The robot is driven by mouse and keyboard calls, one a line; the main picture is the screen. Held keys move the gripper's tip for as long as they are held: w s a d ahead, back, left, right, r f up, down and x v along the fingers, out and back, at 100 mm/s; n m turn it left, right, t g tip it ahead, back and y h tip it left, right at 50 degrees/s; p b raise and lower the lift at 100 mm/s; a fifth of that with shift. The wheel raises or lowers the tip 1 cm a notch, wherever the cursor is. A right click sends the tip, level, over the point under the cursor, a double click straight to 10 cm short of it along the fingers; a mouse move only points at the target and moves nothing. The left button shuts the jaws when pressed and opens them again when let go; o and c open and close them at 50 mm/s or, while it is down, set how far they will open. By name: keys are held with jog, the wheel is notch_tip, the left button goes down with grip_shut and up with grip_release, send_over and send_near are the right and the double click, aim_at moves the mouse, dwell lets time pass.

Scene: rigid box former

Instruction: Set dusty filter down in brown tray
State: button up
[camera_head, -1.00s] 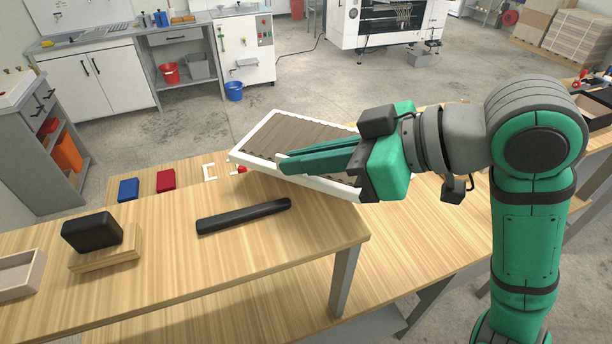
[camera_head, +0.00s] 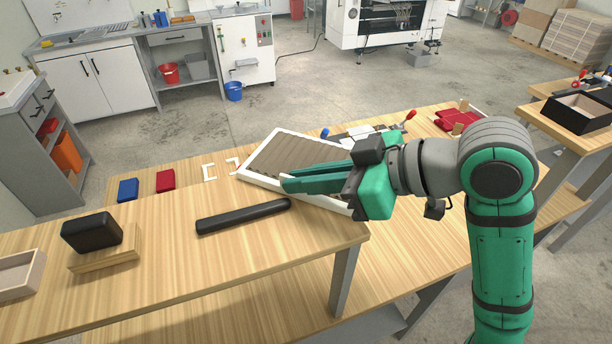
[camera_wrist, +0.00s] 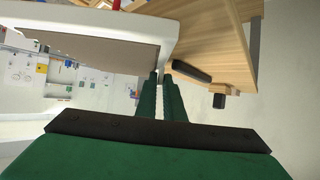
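The dusty filter (camera_head: 300,151) is a flat panel with a white frame and grey-brown pleats. My gripper (camera_head: 287,184) is shut on its near frame edge and holds it tilted above the benches, in the middle of the head view. In the wrist view the filter's white frame (camera_wrist: 153,38) runs up to the green fingertips (camera_wrist: 160,77). An open box with pale tan-brown walls (camera_head: 22,277) stands at the far left of the near bench. A black-walled tray with a brown inside (camera_head: 578,113) stands on the right bench. I cannot tell which is the brown tray.
A black bar (camera_head: 243,216) lies on the near bench (camera_head: 290,245). A black block (camera_head: 92,232) rests on a wooden stand at left. Blue (camera_head: 128,190) and red (camera_head: 166,181) blocks lie behind. Red pieces (camera_head: 455,117) lie at the rear right.

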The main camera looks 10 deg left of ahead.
jog(key=shift+o, duration=1.3)
jog(key=shift+r, duration=0.15)
